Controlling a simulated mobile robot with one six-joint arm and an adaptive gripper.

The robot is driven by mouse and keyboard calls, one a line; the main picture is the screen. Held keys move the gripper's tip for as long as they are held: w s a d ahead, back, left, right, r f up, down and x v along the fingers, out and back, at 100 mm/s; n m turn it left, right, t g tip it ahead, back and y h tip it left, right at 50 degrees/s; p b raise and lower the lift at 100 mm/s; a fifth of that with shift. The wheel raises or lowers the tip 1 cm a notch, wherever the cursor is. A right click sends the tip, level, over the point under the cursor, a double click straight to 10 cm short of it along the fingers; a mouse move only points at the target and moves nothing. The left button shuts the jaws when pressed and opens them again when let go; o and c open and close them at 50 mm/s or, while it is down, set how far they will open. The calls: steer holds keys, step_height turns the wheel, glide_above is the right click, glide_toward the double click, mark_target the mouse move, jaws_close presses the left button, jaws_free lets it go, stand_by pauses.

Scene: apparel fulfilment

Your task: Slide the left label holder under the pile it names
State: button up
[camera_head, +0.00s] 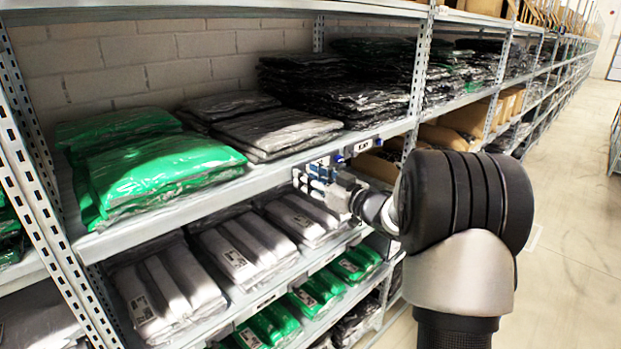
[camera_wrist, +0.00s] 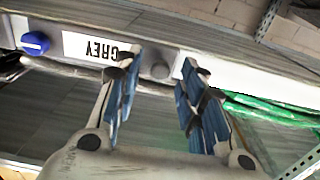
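The left label holder (camera_head: 320,163) sits on the upper shelf's front edge, below the right end of the grey pile (camera_head: 270,130). In the wrist view its white label (camera_wrist: 88,47) reads GREY upside down, with a blue knob (camera_wrist: 36,43) at one end and a grey knob (camera_wrist: 160,71) at the other. My gripper (camera_head: 322,174) is in front of this holder and partly hides it. In the wrist view my gripper (camera_wrist: 160,90) is open, its blue-padded fingers on either side of the grey knob. I cannot tell whether they touch anything.
A green pile (camera_head: 160,170) lies left of the grey pile, black piles (camera_head: 335,95) to the right. A second label holder (camera_head: 363,146) is right along the same edge. Lower shelves hold grey packs (camera_head: 240,250) and green packs (camera_head: 315,292). The aisle (camera_head: 575,220) is clear.

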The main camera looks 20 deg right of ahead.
steer(key=v, duration=1.2)
steer(key=s+a+r+m+g+h+b, duration=0.1)
steer(key=s+a+m+g+h+b, duration=0.25)
steer(key=a+h, duration=0.4)
steer(key=s+a+f+g+b, duration=0.1)
steer(key=s+a+f+g, duration=0.2)
steer(key=s, duration=0.6)
steer(key=s+a+f+g+y+b, duration=0.1)
steer(key=s+a+f+g, duration=0.2)
steer(key=s+a+f, duration=0.3)
steer(key=s+a+f+g+y+b, duration=0.1)
steer(key=s+a+f+g, duration=0.2)
steer(key=s, duration=0.9)
step_height(320, 180, down, 2)
steer(key=shift+a+f, duration=0.2)
steer(key=shift+a, duration=1)
